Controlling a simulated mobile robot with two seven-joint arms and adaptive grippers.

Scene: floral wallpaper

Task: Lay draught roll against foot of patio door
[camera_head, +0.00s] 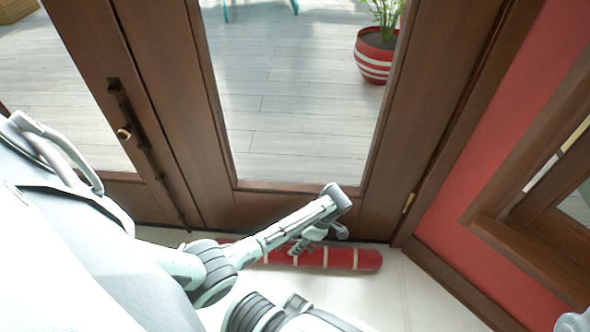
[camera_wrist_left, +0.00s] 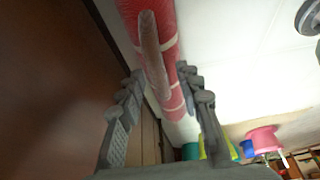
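The draught roll (camera_head: 345,259) is red with pale stripes and lies on the floor along the foot of the brown wooden patio door (camera_head: 385,180). In the head view it looks close to the door; my arm hides part of its left half. My left gripper (camera_head: 320,240) is just above the roll. In the left wrist view, the fingers of the left gripper (camera_wrist_left: 160,73) are spread, with the roll (camera_wrist_left: 168,48) running between and beyond them. A strap-like handle (camera_wrist_left: 152,45) stands on the roll. I cannot tell whether a finger touches it. My right gripper is not visible.
A red wall (camera_head: 480,160) with wooden skirting (camera_head: 460,282) closes the right side. A striped plant pot (camera_head: 374,58) stands beyond the glass. Pale floor (camera_head: 410,300) is free in front of the roll. A pink object (camera_wrist_left: 265,140) and other coloured things show in the left wrist view.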

